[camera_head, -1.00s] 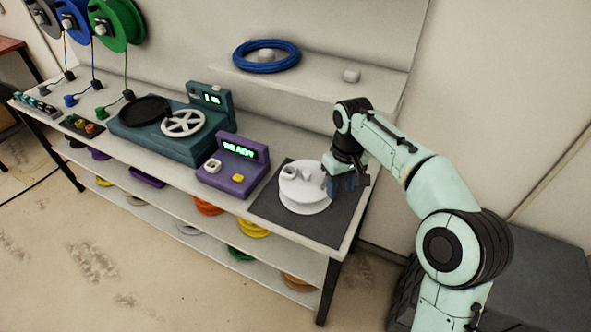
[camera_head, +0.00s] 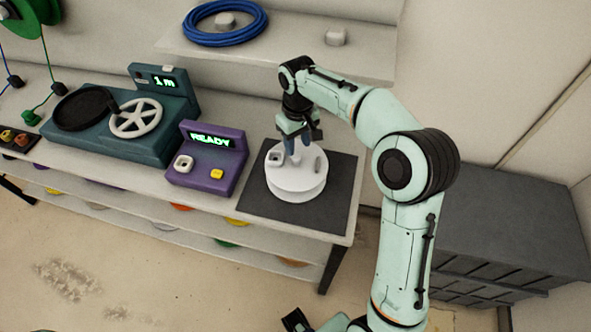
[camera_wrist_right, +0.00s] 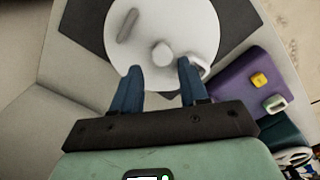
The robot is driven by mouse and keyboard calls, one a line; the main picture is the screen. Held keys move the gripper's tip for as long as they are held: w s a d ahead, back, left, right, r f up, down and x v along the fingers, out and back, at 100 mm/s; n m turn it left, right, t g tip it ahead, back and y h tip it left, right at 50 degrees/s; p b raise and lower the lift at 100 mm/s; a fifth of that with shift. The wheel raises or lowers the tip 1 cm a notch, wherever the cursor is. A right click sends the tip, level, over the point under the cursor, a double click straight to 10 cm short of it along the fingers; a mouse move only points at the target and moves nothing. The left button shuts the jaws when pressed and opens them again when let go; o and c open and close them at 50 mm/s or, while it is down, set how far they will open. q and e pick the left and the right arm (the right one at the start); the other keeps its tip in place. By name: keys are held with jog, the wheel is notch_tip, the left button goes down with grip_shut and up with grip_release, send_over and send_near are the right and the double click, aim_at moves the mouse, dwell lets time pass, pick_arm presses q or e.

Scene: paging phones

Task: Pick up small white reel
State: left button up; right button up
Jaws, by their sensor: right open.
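The small white reel (camera_head: 297,184) lies flat on a dark mat (camera_head: 338,192) at the right end of the bench. Its face shows a slot, a raised central hub and a small square piece near the rim. My right gripper (camera_head: 297,146) is over the reel, its blue fingers pointing down. In the right wrist view the reel (camera_wrist_right: 185,25) fills the top middle, and the open right gripper (camera_wrist_right: 160,68) has its fingertips on either side of the hub. Nothing is held. Whether the fingers touch the reel cannot be told. My left gripper is not clearly in view.
A purple device (camera_head: 208,158) reading READY stands left of the mat. A teal winding machine (camera_head: 150,148) is further left. A shelf (camera_head: 290,45) behind holds a blue coil (camera_head: 226,24). A dark cabinet (camera_head: 510,225) stands to the right.

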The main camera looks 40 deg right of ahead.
aim_at(296, 155)
jog(key=shift+w+a+f+b, duration=0.1)
jog(key=shift+f+b, duration=0.05)
jog(key=shift+f, duration=1.4)
jog(key=shift+w+f+b, duration=0.1)
jog(key=shift+f+b, duration=0.05)
jog(key=shift+f, duration=1.4)
jog(key=shift+r, duration=0.1)
grip_shut()
